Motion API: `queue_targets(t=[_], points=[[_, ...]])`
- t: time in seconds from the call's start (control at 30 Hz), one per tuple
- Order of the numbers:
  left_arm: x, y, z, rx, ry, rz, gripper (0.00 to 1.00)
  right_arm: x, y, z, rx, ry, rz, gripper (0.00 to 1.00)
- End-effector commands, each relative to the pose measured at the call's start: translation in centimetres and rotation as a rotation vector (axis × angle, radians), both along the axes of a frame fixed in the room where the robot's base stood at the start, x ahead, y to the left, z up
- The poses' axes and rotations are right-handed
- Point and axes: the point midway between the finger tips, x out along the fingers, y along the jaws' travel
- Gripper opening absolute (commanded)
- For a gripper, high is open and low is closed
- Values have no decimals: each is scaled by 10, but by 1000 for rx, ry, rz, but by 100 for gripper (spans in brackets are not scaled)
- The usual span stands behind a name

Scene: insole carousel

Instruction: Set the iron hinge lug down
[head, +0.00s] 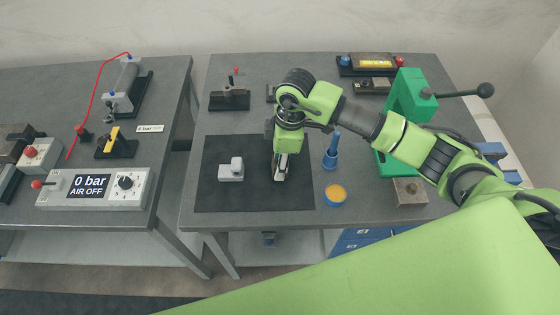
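My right gripper (281,171) points down over the dark mat (215,198), coming in from the right. A narrow pale and dark shape shows at its fingertips; I cannot tell whether that is fingers alone or a held part. A light grey piece with a flat base and an upright knob (231,171) stands on the mat, left of the gripper and apart from it. I cannot tell whether this piece is the iron hinge lug. My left gripper is not in view.
A blue bottle-like tool (331,155) and an orange-topped blue tin (335,194) stand right of the gripper. A green press (405,105) with a black lever is further right. A control box (95,188) reads 0 bar, AIR OFF on the left table. The mat's front left is clear.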

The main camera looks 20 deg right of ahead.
Motion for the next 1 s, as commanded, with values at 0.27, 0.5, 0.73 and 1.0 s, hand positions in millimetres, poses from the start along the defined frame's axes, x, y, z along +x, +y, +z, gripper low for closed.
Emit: queue_targets(t=[0.27, 0.5, 0.73, 1.0], points=[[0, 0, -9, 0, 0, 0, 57, 1, -3, 25, 1, -5, 0, 37], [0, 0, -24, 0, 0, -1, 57, -1, -9, 77, 1, -7, 0, 37], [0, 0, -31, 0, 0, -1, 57, -3, -13, 112, 1, -3, -1, 37], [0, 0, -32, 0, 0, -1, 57, -4, -14, 122, 1, 0, 0, 37]])
